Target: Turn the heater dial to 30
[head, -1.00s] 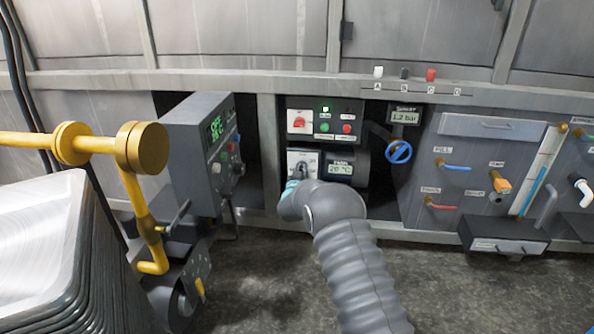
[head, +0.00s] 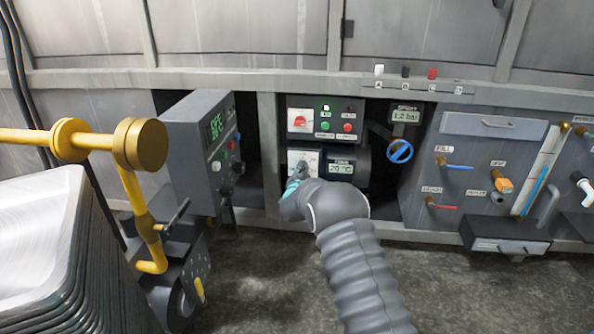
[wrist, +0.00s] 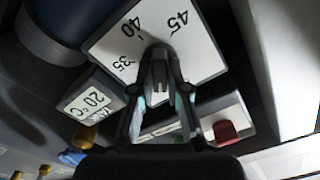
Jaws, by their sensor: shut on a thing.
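The heater dial's white plate (head: 302,155) is on the wall panel in the head view, with its lower part hidden by my gripper (head: 298,178). In the wrist view the plate (wrist: 205,58) shows the marks 35, 40 and 45. My gripper (wrist: 160,85) reaches down over the dark dial knob (wrist: 158,52) and is shut on it. The fingers hide much of the knob, and I cannot tell its exact pointing. The temperature display (head: 340,169) is right of the dial; in the wrist view the display (wrist: 92,101) seems to read 20 °C.
Above the dial is a switch box (head: 326,118) with a red switch and buttons. A grey control box (head: 200,140) juts out at left. A blue valve wheel (head: 399,151) is at right. Yellow pipework (head: 130,145) and a pan stack (head: 50,260) stand at near left.

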